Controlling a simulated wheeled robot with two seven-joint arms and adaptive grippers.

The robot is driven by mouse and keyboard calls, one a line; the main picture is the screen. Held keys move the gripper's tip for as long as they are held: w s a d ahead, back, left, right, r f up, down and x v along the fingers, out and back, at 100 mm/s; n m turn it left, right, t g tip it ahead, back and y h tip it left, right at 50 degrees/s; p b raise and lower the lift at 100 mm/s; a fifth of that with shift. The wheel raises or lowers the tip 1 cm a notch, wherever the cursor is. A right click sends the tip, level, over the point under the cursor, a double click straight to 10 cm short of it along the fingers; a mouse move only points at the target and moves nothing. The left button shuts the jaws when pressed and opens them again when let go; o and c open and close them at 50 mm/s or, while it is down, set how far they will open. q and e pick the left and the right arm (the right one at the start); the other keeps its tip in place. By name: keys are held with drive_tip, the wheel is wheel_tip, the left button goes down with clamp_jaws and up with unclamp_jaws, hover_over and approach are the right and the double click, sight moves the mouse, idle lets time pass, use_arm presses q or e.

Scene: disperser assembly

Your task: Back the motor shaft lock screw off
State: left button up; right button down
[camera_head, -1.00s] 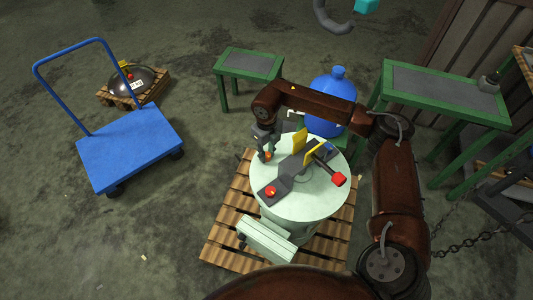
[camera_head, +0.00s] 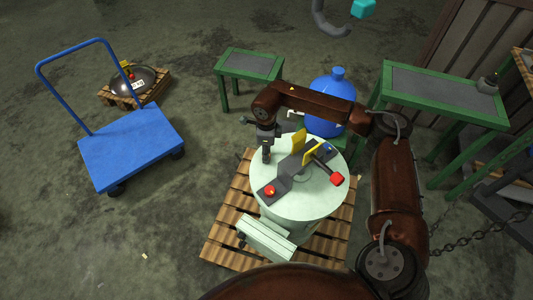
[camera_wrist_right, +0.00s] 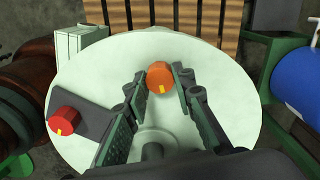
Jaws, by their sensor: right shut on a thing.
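An orange round knob with a yellow mark (camera_wrist_right: 160,76), which looks like the lock screw, sits between the fingertips of my right gripper (camera_wrist_right: 161,82). The fingers are shut on its sides. In the head view my right gripper (camera_head: 266,155) points down at the left part of the pale round top (camera_head: 318,206) of the machine, and it hides the orange knob. A red knob (camera_head: 270,191) sits on the near end of the dark bar, and also shows at the left of the wrist view (camera_wrist_right: 63,122). My left gripper is not in view.
Yellow plates (camera_head: 299,141) and a lever with a red end (camera_head: 337,179) stand on the machine top. The machine stands on a wooden pallet (camera_head: 222,232). A blue jug (camera_head: 333,101) is behind it. A blue cart (camera_head: 130,146) stands on the left.

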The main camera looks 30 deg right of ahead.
drive_tip(key=n, duration=0.4)
drive_tip(key=shift+n, duration=0.3)
drive_tip(key=n, duration=0.3)
drive_tip(key=shift+n+b, duration=0.3)
drive_tip(key=shift+n, duration=0.1)
drive_tip(key=n, duration=0.4)
drive_tip(key=shift+b, duration=0.3)
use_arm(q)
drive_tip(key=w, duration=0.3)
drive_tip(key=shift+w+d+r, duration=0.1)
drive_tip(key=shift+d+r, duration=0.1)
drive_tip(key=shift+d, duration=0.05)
use_arm(e)
drive_tip(key=shift+n, duration=0.4)
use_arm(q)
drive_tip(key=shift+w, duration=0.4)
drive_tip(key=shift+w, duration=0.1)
